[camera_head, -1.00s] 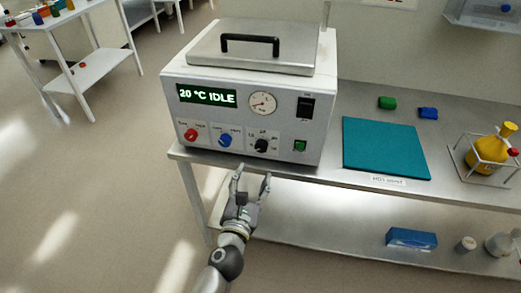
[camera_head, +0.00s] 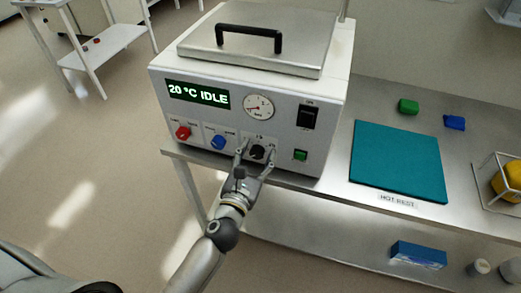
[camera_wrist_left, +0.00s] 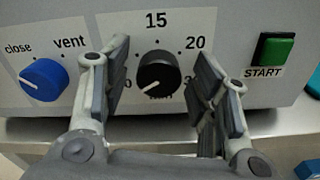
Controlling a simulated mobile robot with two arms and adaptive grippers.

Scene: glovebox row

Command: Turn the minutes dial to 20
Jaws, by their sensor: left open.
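The minutes dial is a black knob (camera_wrist_left: 158,72) on the front of the white machine (camera_head: 325,140). It also shows in the head view (camera_head: 258,152). In the left wrist view, 15 is above it and 20 at its upper right; its white mark points to the lower left. The lower labels are partly hidden by my fingers. My left gripper (camera_head: 257,157) is open, with one finger on each side of the knob; in the wrist view (camera_wrist_left: 160,85) gaps show between both fingers and the knob. My right gripper is not in view.
A blue vent knob (camera_wrist_left: 44,79) is left of the dial, with a red knob (camera_head: 183,132) further left. A green START button (camera_wrist_left: 273,48) is close on the right. The display (camera_head: 198,95) reads 20 °C IDLE. A teal mat (camera_head: 400,160) lies on the bench to the right.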

